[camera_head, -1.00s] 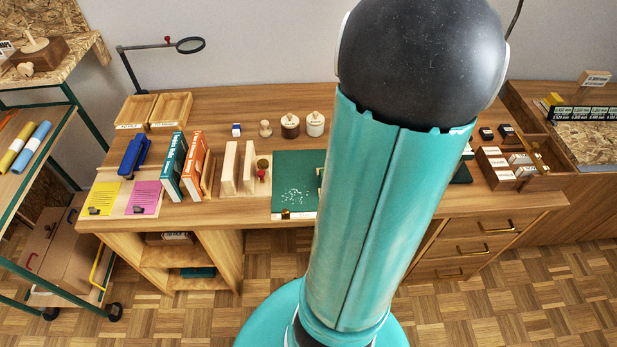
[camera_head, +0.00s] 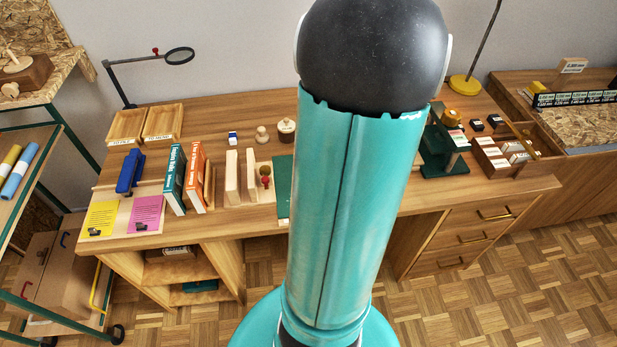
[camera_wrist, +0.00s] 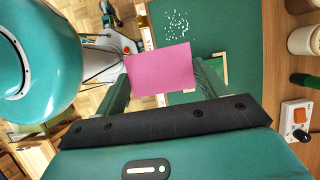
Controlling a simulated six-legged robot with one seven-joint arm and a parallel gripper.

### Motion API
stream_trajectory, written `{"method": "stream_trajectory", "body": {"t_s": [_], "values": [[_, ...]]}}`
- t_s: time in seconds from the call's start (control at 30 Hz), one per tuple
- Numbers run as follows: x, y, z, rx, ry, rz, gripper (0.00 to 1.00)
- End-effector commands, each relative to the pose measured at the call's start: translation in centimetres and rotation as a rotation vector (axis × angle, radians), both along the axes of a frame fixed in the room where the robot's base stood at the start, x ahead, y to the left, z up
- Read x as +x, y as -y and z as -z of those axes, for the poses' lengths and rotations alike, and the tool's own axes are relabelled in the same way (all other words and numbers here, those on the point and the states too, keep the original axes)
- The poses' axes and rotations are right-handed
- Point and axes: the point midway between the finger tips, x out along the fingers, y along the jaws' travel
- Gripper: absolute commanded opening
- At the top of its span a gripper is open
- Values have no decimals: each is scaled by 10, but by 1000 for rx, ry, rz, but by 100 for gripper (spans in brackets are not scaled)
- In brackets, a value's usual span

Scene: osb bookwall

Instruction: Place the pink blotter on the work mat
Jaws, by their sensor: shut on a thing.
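The pink blotter (camera_wrist: 160,72) is a flat pink rectangle held in my gripper (camera_wrist: 162,80) in the wrist view. The gripper's two dark green fingers are shut on its left and right edges. The green work mat (camera_wrist: 232,35) lies on the desk beyond the blotter, which overlaps it in that view; I cannot tell the height between them. White crumbs (camera_wrist: 176,25) lie on the mat. In the head view my arm covers most of the mat, and only its left strip (camera_head: 283,188) shows. My gripper and the blotter are hidden there.
Upright books (camera_head: 185,178), wooden blocks (camera_head: 240,178) and a red-knobbed stamp (camera_head: 266,181) stand left of the mat. A pink note (camera_head: 146,214) and yellow note (camera_head: 101,218) lie at the front left. A dark green stand (camera_head: 440,155) and small boxes (camera_head: 490,155) are at the right.

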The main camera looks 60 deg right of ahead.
Motion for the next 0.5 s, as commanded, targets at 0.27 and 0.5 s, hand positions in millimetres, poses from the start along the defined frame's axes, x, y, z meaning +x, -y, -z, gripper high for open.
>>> {"method": "stream_trajectory", "body": {"t_s": [0.27, 0.5], "values": [[57, 16, 28, 4, 1, -2, 47], [100, 25, 65, 5, -1, -2, 47]]}}
